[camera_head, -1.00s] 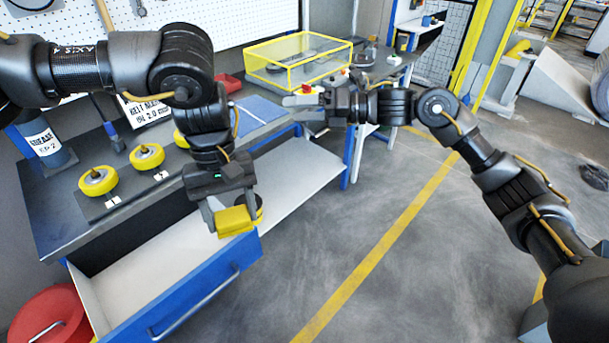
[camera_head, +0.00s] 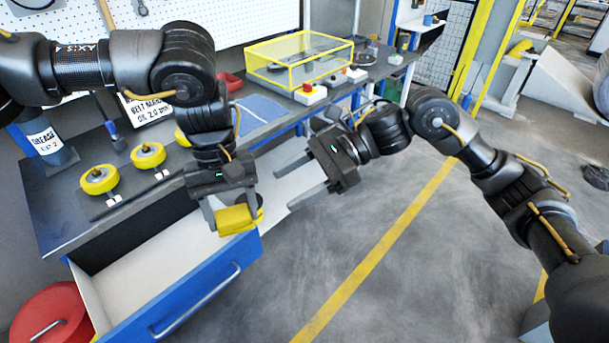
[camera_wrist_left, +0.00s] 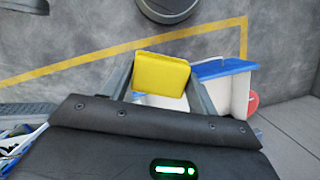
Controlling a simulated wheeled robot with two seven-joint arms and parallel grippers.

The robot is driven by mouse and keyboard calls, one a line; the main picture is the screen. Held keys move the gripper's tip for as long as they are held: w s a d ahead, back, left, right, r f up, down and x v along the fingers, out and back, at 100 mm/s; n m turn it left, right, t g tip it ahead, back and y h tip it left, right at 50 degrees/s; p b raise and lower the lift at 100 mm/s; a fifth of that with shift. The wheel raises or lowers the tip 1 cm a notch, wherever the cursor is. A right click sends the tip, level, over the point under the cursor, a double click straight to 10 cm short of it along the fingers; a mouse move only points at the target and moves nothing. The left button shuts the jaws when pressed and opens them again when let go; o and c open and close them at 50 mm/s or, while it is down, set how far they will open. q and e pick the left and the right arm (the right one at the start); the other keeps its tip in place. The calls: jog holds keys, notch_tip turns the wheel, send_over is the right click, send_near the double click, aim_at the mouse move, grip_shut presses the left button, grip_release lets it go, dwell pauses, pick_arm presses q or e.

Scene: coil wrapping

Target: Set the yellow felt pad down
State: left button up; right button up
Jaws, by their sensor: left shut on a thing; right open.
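The yellow felt pad (camera_head: 235,219) is held between the fingers of my left gripper (camera_head: 232,212), above the front part of the open drawer (camera_head: 150,268). The pad also shows in the left wrist view (camera_wrist_left: 161,74), between the two fingers. My left gripper is shut on it. My right gripper (camera_head: 300,180) is open and empty, to the right of the left gripper, with its fingers pointing left. A round black and yellow thing shows partly behind the pad; most of it is hidden.
The workbench (camera_head: 60,215) carries yellow rollers (camera_head: 99,180), a grease container (camera_head: 50,140), a blue cloth (camera_head: 262,108) and a yellow-framed clear box (camera_head: 298,60). A red round container (camera_head: 52,315) stands at the lower left.

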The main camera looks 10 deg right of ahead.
aim_at(247, 209)
jog(key=x, duration=0.9)
jog(key=shift+a+f, duration=0.25)
jog(key=shift+a, duration=0.1)
jog(key=c, duration=1.1)
pick_arm(q)
jog(key=o, duration=1.1)
jog(key=shift+c, duration=0.2)
pick_arm(e)
jog(key=shift+o, duration=0.2)
